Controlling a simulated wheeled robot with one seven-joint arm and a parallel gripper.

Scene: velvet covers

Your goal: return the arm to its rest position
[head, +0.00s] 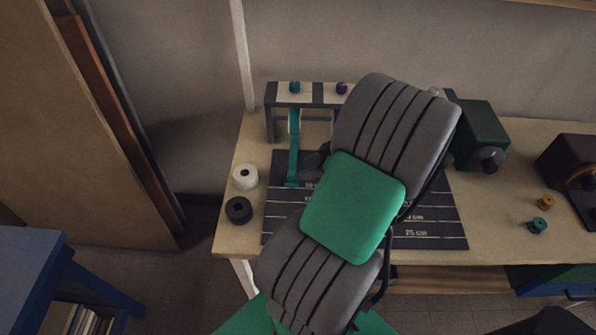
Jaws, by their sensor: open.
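My arm, with grey ribbed covers and a green square pad at its middle joint, rises from the bottom of the head view and reaches over the workbench (237,222). A dark part of my gripper (313,161) shows at the arm's left edge, above the dark measuring mat (279,222) and close to a hanging teal ribbon (293,150). The gripper is open; most of it is hidden behind the arm, and I see nothing held in it. Whether it touches the ribbon I cannot tell.
A rack (318,93) with teal and purple knobs stands behind the mat. White (245,176) and black (239,210) rolls lie at left. A green machine (481,135), small spools (537,226) and a dark red machine (570,168) stand right. A blue shelf (30,265) is lower left.

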